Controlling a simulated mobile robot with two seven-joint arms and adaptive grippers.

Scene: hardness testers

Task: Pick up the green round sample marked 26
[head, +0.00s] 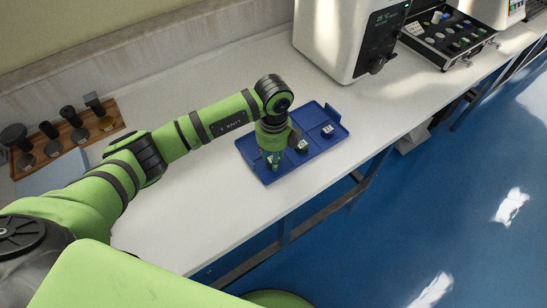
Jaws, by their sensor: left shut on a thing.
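A blue tray (258,167) with shallow compartments lies on the white bench. My left gripper (274,162) points down over the tray's near-left part, low over its floor. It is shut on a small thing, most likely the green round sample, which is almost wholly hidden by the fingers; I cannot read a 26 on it. Two other small dark samples with white labels sit in the tray: one (303,147) just right of my gripper, one (327,131) in the far-right part. Their labels are too small to read. My right gripper is not in view.
A white tester (340,38) stands behind the tray. A black case (447,38) with several small pieces is at the back right. A wooden rack (68,140) with several dark-topped tools stands at the left. The bench (200,215) in front is clear.

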